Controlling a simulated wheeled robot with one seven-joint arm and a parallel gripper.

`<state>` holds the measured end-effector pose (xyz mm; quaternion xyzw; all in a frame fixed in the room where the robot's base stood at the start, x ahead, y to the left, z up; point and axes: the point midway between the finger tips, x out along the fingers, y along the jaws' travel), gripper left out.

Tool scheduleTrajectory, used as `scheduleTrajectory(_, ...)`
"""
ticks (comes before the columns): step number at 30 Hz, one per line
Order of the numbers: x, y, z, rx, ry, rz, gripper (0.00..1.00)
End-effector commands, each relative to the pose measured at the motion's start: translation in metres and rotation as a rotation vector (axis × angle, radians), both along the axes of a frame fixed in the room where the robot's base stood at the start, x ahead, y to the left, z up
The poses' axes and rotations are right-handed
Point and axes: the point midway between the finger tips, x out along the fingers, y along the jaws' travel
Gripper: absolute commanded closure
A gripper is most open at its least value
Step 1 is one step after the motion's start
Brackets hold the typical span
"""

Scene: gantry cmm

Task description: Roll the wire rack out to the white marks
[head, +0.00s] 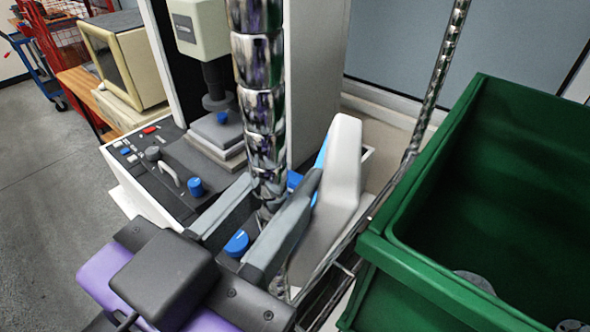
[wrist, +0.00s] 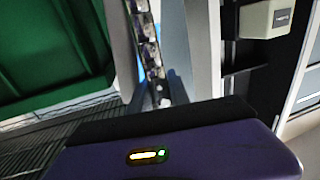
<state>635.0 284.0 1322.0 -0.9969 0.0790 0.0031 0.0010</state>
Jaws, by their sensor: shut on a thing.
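The wire rack shows as a thick chrome post (head: 258,100) in the middle of the head view, a second post (head: 440,70) further right, and a strip of wire shelf at the bottom. My gripper (head: 280,180), purple and black with grey fingers, is shut on the near post, one finger on each side. In the wrist view the same post (wrist: 147,45) rises beyond the gripper body (wrist: 160,150), and wire shelf (wrist: 30,150) shows at lower left. The rack's wheels are out of view. No white marks are visible.
A green bin (head: 400,265) stands on the rack at right, with grey round parts inside. Close behind the post is a measuring machine with a control panel (head: 150,160) and cream monitor (head: 125,65). A blue cart (head: 40,65) is far left. Grey floor (head: 45,190) at left is clear.

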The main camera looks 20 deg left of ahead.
Motion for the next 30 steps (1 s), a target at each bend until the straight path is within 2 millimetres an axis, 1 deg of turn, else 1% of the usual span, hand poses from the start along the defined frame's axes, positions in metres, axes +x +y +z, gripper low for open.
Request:
scheduleTrajectory(1,-0.002,0.007,0.005,-0.003,-0.013,0.022,1.0)
scheduleTrajectory(5,-0.002,0.007,0.005,-0.003,-0.013,0.022,1.0)
scheduleTrajectory(6,-0.002,0.007,0.005,-0.003,-0.013,0.022,0.72)
scheduleTrajectory(8,-0.002,0.007,0.005,-0.003,-0.013,0.021,0.6)
scheduleTrajectory(9,-0.002,0.006,0.005,-0.003,-0.012,0.019,0.56)
scheduleTrajectory(17,-0.001,0.003,0.003,-0.002,-0.008,0.011,0.56)
scheduleTrajectory(20,-0.005,0.004,0.002,-0.001,-0.008,0.012,0.56)
scheduleTrajectory(23,-0.016,0.006,0.001,0.0,-0.009,0.013,0.56)
scheduleTrajectory(30,-0.055,0.013,0.001,0.0,-0.01,0.017,0.56)
